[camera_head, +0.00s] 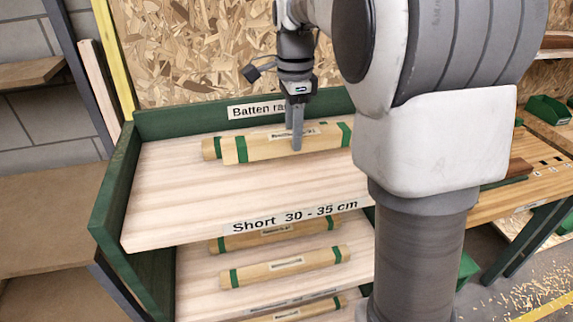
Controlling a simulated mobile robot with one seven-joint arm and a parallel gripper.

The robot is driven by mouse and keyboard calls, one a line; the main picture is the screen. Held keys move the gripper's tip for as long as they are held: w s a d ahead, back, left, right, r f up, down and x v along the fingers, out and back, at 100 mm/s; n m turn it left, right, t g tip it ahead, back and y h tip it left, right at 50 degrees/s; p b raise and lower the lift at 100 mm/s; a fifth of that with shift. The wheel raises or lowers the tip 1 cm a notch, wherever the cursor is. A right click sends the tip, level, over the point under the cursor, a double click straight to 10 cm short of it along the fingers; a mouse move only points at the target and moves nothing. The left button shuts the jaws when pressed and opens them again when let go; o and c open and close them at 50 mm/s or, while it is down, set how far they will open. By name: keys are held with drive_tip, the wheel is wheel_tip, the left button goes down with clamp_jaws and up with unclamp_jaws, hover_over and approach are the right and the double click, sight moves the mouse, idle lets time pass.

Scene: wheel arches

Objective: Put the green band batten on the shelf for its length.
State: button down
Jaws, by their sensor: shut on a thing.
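My gripper (296,146) points down and is shut on the middle of a pale wooden batten with green bands near its ends (262,149). The batten lies level, left to right, at the back of the top shelf (180,205). Whether it touches the board or is held just above it, I cannot tell. A label on the batten is too small to read. Another green-banded batten (211,149) lies close behind it, mostly hidden. The shelf's front edge carries a label (295,217) reading "Short 30 - 35 cm".
Lower shelves hold more green-banded battens, one (285,267) in clear view. The rack has a green side wall (117,185) and back rail (180,120). The front of the top shelf is bare. My arm hides the rack's right side. A workbench (530,185) stands at right.

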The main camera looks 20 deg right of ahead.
drive_tip(key=shift+s+a+f, duration=0.9)
drive_tip(key=shift+s+a, duration=0.1)
drive_tip(key=shift+s, duration=0.15)
drive_tip(key=shift+f+b, duration=0.45)
drive_tip(key=shift+f, duration=1.55)
drive_tip(key=shift+c, duration=1.7)
unclamp_jaws()
drive_tip(key=shift+f, duration=0.15)
wheel_tip(320, 180, up, 12)
drive_tip(key=p, duration=0.2)
drive_tip(key=s+f+n+t, duration=0.2)
drive_tip(key=s+n, duration=0.7)
drive_tip(key=s, duration=0.1)
drive_tip(key=s+f+n+t, duration=0.3)
drive_tip(key=s+n, duration=0.6)
drive_tip(key=s, duration=0.1)
drive_tip(key=shift+s+f+t, duration=0.2)
drive_tip(key=shift+t, duration=0.1)
